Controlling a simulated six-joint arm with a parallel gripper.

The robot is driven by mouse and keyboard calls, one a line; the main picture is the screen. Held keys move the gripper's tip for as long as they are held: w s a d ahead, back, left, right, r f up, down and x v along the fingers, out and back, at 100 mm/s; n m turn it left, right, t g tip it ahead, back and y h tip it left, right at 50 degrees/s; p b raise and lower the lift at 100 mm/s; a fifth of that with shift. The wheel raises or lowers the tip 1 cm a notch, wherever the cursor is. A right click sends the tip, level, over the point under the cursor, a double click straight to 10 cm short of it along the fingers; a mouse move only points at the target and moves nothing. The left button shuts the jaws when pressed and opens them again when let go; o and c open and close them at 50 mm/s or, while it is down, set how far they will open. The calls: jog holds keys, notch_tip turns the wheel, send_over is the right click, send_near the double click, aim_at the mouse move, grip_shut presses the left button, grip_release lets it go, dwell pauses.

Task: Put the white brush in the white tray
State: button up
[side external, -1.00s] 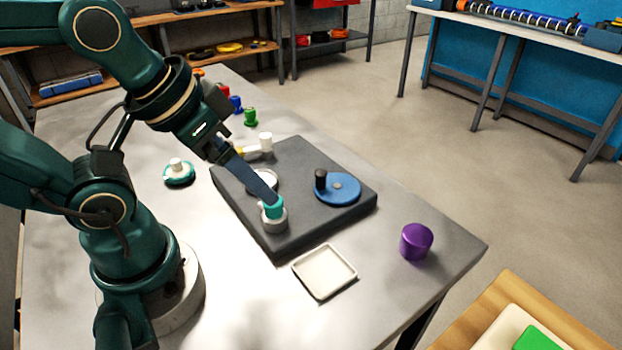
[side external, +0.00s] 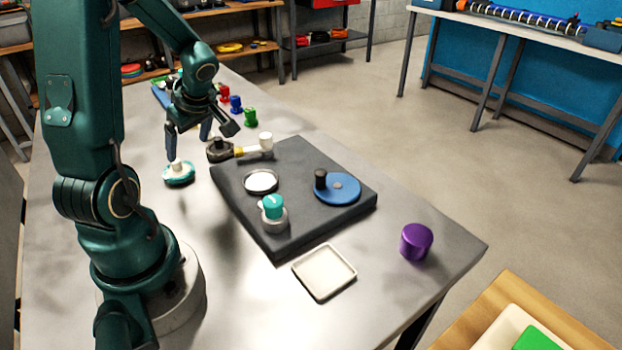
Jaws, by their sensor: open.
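A round piece with a white knob and a teal rim (side external: 179,174) sits on the table left of the dark platform; it may be the white brush, but I cannot be sure. My gripper (side external: 188,146) is open and empty, fingers pointing down, just above and slightly right of this piece. One finger is close to the white knob; I cannot tell if it touches. The shallow white square tray (side external: 325,271) lies empty on the table in front of the platform.
The dark platform (side external: 330,220) holds a white round dish (side external: 261,181), a teal-capped grey piece (side external: 273,212) and a blue disc (side external: 338,188) with a black knob. A white-ended part (side external: 265,142) lies behind. A purple cylinder (side external: 416,241) stands right.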

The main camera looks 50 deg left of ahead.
aim_at(178, 169)
jog(key=shift+s+a+f+n+g, duration=0.15)
jog(key=shift+s+a+f+g, duration=0.1)
jog(key=shift+s+f, duration=0.3)
jog(key=shift+s+a+f+n+g, duration=0.15)
jog(key=shift+s+f+g, duration=0.1)
jog(key=shift+s+f, duration=0.25)
jog(key=shift+x, duration=2.35)
jog(key=shift+s, duration=0.1)
grip_shut()
